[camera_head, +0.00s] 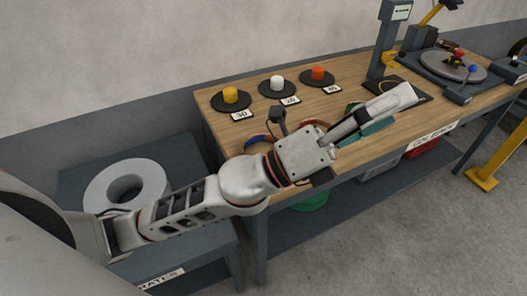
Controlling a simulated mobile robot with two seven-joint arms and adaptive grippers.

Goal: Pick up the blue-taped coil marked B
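A coil with a blue section (257,139) lies on the wooden workbench, mostly hidden behind my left arm. A copper-red coil edge (317,124) shows just right of it, also largely covered. No letter B can be read on either. My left gripper (408,97) reaches across the front of the bench, past both coils, pointing right. Its fingers are seen from the side and overlap, so their opening cannot be told. I see nothing clearly held in it. My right gripper is out of view.
Yellow (231,95), white (277,83) and orange (318,73) pieces stand on black discs at the back. A teal object (377,130) is partly behind the gripper. A dark post (383,45) and turntable (453,67) stand right. A grey ring (127,186) lies on the lower left table.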

